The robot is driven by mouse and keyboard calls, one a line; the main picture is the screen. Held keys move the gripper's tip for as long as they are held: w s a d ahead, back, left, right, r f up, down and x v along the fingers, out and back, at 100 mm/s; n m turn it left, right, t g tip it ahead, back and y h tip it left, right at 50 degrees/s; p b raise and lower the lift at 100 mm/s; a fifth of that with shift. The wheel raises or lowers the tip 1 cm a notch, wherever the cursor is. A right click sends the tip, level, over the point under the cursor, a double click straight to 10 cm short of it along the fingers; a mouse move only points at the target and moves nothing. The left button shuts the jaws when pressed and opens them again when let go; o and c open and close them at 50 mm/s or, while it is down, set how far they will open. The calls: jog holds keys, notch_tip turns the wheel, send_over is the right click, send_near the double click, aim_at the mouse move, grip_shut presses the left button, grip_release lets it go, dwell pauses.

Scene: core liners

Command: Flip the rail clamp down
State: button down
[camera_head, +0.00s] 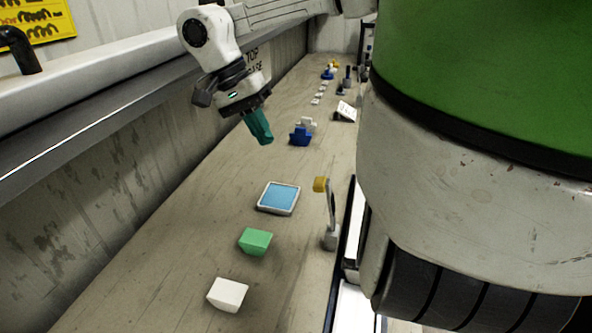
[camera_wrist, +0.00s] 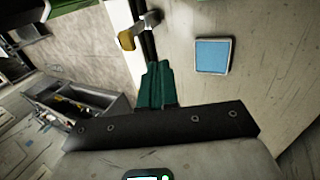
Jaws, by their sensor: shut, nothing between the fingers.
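The rail clamp (camera_head: 331,212) is a grey metal lever with a yellow tip, standing up from a small grey base at the right edge of the bench. In the wrist view the clamp (camera_wrist: 127,40) shows above and left of the fingertips, its yellow end nearest. My gripper (camera_head: 261,138) has teal fingers, shut and empty, held above the bench, farther along it than the clamp and to its left. The closed fingers also show in the wrist view (camera_wrist: 159,66), apart from the clamp.
On the bench (camera_head: 200,235) lie a blue-topped square pad (camera_head: 279,197), a green block (camera_head: 255,241) and a white block (camera_head: 228,294). Blue and white pieces (camera_head: 302,133) sit farther back. A metal rail (camera_head: 100,95) runs along the left wall. An open grey box (camera_wrist: 85,100) shows in the wrist view.

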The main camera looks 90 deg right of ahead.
jog(key=shift+f, duration=0.1)
jog(key=s+a+f+p, duration=0.2)
jog(key=s+f, duration=0.6)
jog(key=shift+a, duration=0.25)
dwell(0.4)
